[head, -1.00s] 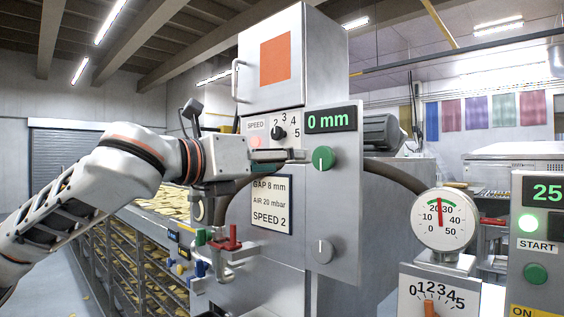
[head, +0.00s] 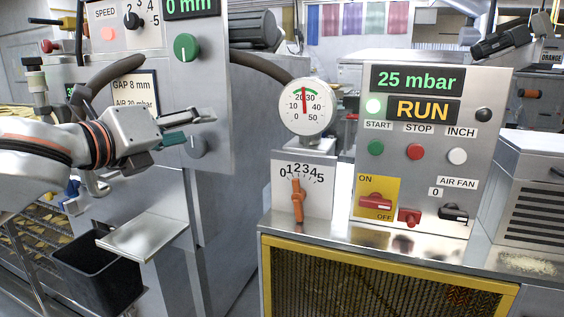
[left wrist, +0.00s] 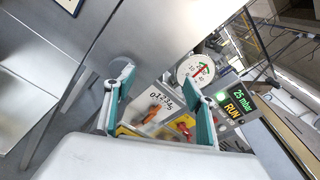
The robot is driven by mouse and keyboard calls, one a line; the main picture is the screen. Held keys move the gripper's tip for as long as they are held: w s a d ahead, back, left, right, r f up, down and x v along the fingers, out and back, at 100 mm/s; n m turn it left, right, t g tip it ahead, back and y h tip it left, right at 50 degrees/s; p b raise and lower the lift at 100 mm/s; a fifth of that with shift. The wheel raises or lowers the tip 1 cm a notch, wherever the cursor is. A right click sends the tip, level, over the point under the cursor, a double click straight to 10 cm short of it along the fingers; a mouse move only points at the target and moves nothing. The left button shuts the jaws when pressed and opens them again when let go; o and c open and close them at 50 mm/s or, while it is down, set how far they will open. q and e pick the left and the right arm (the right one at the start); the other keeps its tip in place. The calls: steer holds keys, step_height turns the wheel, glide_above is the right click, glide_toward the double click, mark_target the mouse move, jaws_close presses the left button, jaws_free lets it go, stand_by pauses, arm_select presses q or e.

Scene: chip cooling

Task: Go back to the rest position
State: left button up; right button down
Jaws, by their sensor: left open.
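The gripper is open and empty. My right gripper is not in view.
The control box (head: 483,85) reads 25 mbar and RUN, with a green lamp lit. The gauge (head: 304,117) stands above an orange dial (head: 297,200). A green knob (head: 186,47) is on the panel. A metal tray (head: 142,236) and black bin (head: 97,283) sit below my arm.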

arm_select(q)
steer(key=s+a+f+n+g+y, duration=0.1)
steer(key=s+f+n+y, duration=0.1)
steer(key=f+n, duration=0.95)
steer(key=s+a+f+n+g+y, duration=0.15)
steer(key=f+n, duration=0.25)
steer(key=f, duration=1.5)
steer(key=s+a+f+n+g+y, duration=0.35)
steer(key=s+a+f+n, duration=0.35)
steer(key=s+f, duration=0.4)
steer(key=s+a+f+n+g+y, duration=0.2)
steer(key=s+a+f+n+y, duration=0.2)
steer(key=s+a+f, duration=0.65)
steer(key=s+d+f+n+t+h, duration=0.1)
steer(key=d+f+h, duration=0.5)
steer(key=d+f, duration=0.9)
step_height(320, 180, down, 3)
steer(key=shift+d+r+n+t, duration=0.2)
steer(key=shift+n+t, duration=0.7)
steer(key=shift+n, duration=0.35)
